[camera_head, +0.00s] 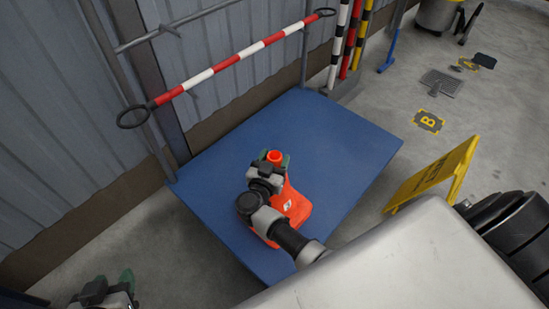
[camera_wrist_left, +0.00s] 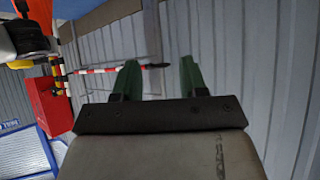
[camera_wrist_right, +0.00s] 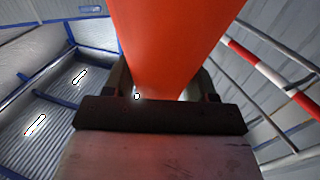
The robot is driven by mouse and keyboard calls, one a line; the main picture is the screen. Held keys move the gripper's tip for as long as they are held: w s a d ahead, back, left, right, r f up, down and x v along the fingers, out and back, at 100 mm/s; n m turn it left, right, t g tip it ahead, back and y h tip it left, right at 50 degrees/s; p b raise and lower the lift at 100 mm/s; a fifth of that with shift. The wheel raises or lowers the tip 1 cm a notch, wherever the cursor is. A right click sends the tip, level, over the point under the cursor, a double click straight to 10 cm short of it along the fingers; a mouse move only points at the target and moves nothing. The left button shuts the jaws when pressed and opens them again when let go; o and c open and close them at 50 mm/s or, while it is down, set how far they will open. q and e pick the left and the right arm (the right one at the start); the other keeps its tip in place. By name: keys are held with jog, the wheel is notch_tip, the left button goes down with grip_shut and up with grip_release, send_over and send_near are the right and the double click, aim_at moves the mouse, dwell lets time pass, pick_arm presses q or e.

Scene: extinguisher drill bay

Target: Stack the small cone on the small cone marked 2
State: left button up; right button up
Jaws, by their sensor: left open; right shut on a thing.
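Orange cone shapes (camera_head: 297,212) stand on the blue table (camera_head: 335,140), with a small pale mark on the side that is too small to read. My right gripper (camera_head: 274,160) is shut on the upper part of an orange cone (camera_wrist_right: 165,45), whose open tip shows between the fingers. My right arm covers part of the orange, so I cannot tell whether one cone or two nested cones are there. My left gripper (camera_head: 127,277) is open and empty, low at the left and away from the table; its fingers also show in the left wrist view (camera_wrist_left: 160,78).
A red and white barrier bar (camera_head: 230,60) runs along the back wall above the table. Striped posts (camera_head: 357,40) stand behind the table. A yellow floor sign (camera_head: 435,173) stands to the right. The table's far and right parts are clear.

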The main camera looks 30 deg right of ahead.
jog(key=shift+f+b, duration=0.5)
jog(key=shift+f, duration=0.25)
jog(key=o, duration=1.4)
pick_arm(q)
jog(key=w+r+t, duration=0.1)
jog(key=w+d+r+t, duration=0.1)
jog(key=shift+w+r+t+h, duration=0.1)
jog(key=shift+r+t+h, duration=0.15)
jog(key=shift+t+h, duration=0.15)
pick_arm(e)
jog(key=shift+f, duration=0.1)
pick_arm(q)
jog(key=s+a+f+g+y+p, duration=0.1)
jog(key=s+a+f+g+p, duration=0.1)
jog(key=s+f+g, duration=0.2)
jog(key=shift+s+a+f+g+y, duration=0.3)
jog(key=shift+s+f+g+y, duration=0.1)
jog(key=shift+s+g, duration=0.8)
pick_arm(e)
jog(key=v, duration=1)
jog(key=shift+s+a, duration=0.25)
jog(key=shift+a, duration=0.1)
